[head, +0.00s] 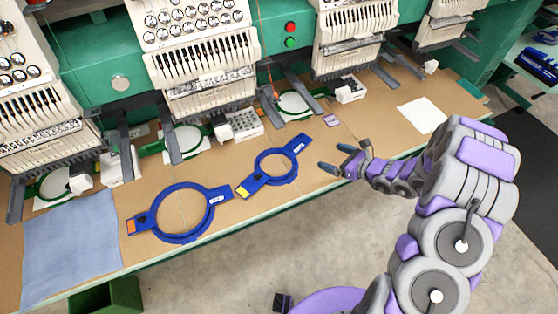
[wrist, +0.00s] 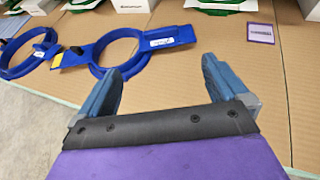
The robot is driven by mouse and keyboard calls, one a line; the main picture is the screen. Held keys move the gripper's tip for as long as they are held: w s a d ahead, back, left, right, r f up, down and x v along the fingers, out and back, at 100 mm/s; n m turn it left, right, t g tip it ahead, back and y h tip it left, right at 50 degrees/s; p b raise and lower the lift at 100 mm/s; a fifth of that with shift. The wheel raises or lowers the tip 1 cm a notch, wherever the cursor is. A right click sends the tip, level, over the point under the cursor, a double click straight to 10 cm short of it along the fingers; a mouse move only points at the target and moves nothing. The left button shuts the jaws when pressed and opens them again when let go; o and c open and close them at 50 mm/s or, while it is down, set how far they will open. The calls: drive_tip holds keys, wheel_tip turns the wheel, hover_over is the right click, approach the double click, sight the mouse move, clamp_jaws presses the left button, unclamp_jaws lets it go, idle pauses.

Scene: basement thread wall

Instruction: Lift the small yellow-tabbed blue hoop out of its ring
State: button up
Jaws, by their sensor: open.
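The small blue hoop (head: 297,147) lies flat on the tan tabletop, with a yellow tab (head: 242,192) at its left end and a white label on its right arm. Its inner hoop and outer ring look the same blue, and I cannot tell them apart. It also shows in the wrist view (wrist: 172,39), ahead and left, partly behind my left finger. My gripper (head: 336,158) is open and empty to the right of the hoop. Its two blue-grey fingers are spread wide (wrist: 160,66), apart from the hoop as far as I can see.
A larger blue hoop (head: 180,238) with an orange tab lies to the left. A blue cloth (head: 70,250) covers the table's left end. White embroidery machine heads (head: 200,60) with arms and green hoops line the back. A white sheet (head: 422,115) lies right. The table's front edge is near.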

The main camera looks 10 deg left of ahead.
drive_tip(key=b, duration=0.1)
approach(297, 143)
drive_tip(key=shift+w+a+f, duration=0.35)
drive_tip(key=shift+a+f, duration=0.25)
drive_tip(key=shift+a, duration=0.15)
drive_tip(key=shift+b+x, duration=0.85)
drive_tip(key=shift+x, duration=2.4)
drive_tip(key=shift+w+r, duration=0.1)
drive_tip(key=shift+r, duration=0.05)
drive_tip(key=c, duration=1.1)
